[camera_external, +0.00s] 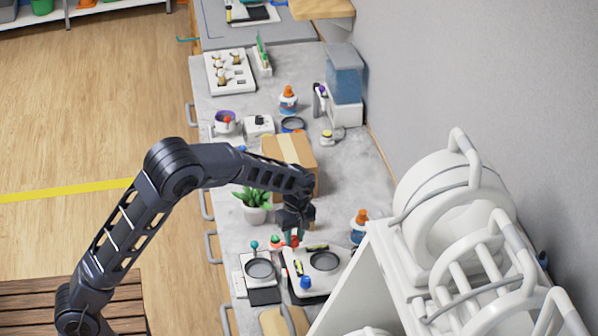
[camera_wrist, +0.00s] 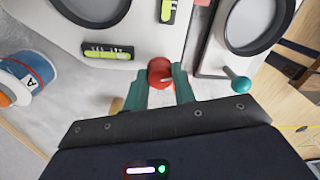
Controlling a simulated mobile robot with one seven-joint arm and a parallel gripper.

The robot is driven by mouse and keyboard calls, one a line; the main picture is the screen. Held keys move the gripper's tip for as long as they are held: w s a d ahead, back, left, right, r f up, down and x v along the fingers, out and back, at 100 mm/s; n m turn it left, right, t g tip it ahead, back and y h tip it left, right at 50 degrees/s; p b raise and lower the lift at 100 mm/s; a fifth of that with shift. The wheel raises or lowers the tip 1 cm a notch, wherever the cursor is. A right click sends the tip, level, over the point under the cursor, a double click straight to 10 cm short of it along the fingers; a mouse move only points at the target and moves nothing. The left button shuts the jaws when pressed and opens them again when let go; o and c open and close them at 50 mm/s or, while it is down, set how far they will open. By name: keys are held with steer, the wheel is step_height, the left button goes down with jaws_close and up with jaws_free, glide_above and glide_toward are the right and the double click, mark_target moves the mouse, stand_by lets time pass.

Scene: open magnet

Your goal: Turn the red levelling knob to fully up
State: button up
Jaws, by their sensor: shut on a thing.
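The red levelling knob (camera_wrist: 160,73) sits at the edge of a white device (camera_wrist: 145,45) in the wrist view. It also shows as a small red spot in the external view (camera_external: 295,241). My gripper (camera_wrist: 160,88) has its two teal fingers on either side of the knob, shut on it. In the external view my gripper (camera_external: 291,232) reaches down at the near end of the counter, and the arm partly hides the knob. Which way the knob is turned cannot be told.
A second white device with a round plate and a teal knob (camera_wrist: 236,84) stands close beside. A potted plant (camera_external: 254,204) and a cardboard box (camera_external: 290,150) are near my arm. A blue-and-white bottle (camera_wrist: 30,73) stands on the other side. White tubular equipment (camera_external: 465,230) fills the right.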

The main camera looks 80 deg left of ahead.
mark_target(297, 239)
steer(key=shift+d, duration=0.2)
steer(key=o, duration=1)
steer(key=shift+a, duration=0.1)
step_height(297, 239, up, 11)
steer(key=shift+w+f, duration=0.15)
steer(key=shift+w, duration=0.15)
